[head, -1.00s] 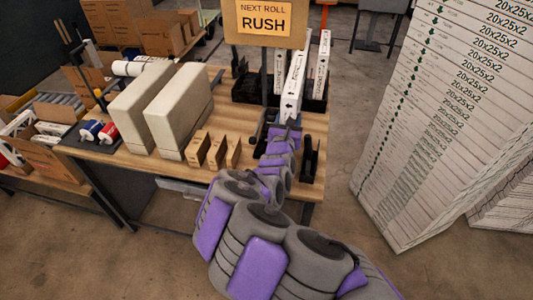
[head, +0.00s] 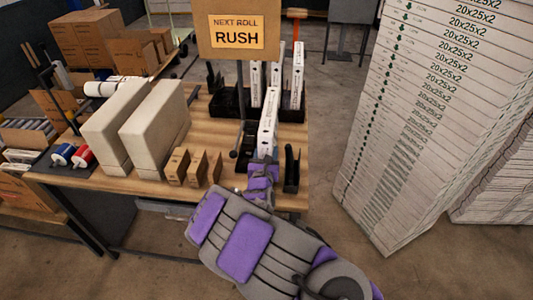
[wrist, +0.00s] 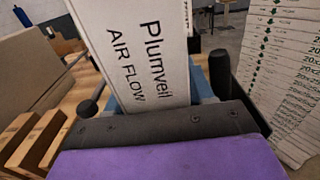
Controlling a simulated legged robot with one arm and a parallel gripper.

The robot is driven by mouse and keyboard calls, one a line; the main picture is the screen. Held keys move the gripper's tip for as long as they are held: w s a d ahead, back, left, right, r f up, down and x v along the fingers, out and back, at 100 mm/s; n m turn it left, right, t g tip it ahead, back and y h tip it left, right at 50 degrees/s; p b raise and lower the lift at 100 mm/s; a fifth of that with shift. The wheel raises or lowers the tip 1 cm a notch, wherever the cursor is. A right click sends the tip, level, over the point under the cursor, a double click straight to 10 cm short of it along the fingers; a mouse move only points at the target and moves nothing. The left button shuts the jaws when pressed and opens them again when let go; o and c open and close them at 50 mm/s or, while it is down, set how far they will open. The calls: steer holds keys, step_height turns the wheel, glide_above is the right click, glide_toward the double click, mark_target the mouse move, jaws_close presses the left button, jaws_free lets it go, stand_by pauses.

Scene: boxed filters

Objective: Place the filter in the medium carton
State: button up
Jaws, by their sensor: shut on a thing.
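My gripper (head: 263,159) is shut on a white boxed filter (head: 268,122) at the near right part of the workbench. The filter's lower end is at the jaws, and it leans up and away from me. In the wrist view, its face reads "Plumveil AIR FLOW" (wrist: 150,50) just beyond my gripper (wrist: 165,108). Brown cardboard cartons stand at the left, one (head: 25,135) holding rolls or boxes. I cannot tell which carton is the medium one.
Several white filters (head: 297,72) stand in black racks (head: 290,115) behind. Two large pale blocks (head: 155,125) and small brown boxes (head: 197,166) sit left on the workbench (head: 225,130). A "RUSH" sign (head: 237,32) rises behind. A tall filter stack (head: 415,120) stands right.

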steer(key=o, duration=0.8)
steer(key=shift+c, duration=0.2)
steer(key=o, duration=0.4)
steer(key=shift+d, duration=0.25)
steer(key=shift+c, duration=0.2)
steer(key=shift+s, duration=0.1)
steer(key=s+p, duration=0.1)
steer(key=s, duration=1)
steer(key=shift+s+a+p, duration=0.3)
steer(key=shift+s, duration=0.05)
